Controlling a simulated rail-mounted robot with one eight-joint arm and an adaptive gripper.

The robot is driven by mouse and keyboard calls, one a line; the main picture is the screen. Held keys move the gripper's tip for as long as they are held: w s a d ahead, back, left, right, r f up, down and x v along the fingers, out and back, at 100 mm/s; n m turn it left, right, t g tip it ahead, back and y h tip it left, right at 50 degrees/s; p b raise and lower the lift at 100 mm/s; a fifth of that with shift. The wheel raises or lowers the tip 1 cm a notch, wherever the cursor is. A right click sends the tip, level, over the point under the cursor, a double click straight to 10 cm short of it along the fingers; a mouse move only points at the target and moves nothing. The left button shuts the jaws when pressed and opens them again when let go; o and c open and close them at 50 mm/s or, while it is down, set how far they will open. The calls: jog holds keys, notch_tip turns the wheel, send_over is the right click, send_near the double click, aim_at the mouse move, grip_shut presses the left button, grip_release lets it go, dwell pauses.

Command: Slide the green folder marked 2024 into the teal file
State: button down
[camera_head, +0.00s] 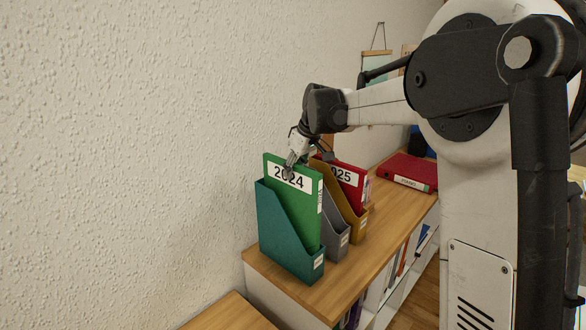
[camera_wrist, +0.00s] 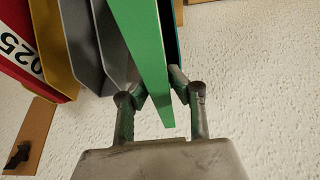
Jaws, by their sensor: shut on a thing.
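The green folder (camera_head: 302,205) marked 2024 stands upright inside the teal file (camera_head: 284,240) on the shelf top in the head view. Its upper part shows above the file's sloped side; its lower edge is hidden. My gripper (camera_head: 289,171) is at the folder's top edge, by the 2024 label. In the wrist view the fingers of my gripper (camera_wrist: 157,90) are closed on either side of the green folder (camera_wrist: 148,60), near its end. A dark teal strip of the file shows just right of the folder there.
A grey file (camera_head: 335,236) and a yellow file (camera_head: 349,212) stand close to the right of the teal one. A red folder marked 2025 (camera_head: 349,178) is in the yellow file's area. A red binder (camera_head: 408,170) lies farther back. The wall (camera_head: 150,150) is close on the left.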

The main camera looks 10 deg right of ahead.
aim_at(293, 194)
jog(key=shift+f+b, duration=1.65)
jog(key=shift+f, duration=1.2)
jog(key=shift+f+b, duration=1)
jog(key=shift+f, duration=0.45)
jog(key=c, duration=1.3)
grip_release()
jog(key=shift+r, duration=0.15)
jog(key=shift+r+p, duration=2.35)
jog(key=shift+r, duration=2)
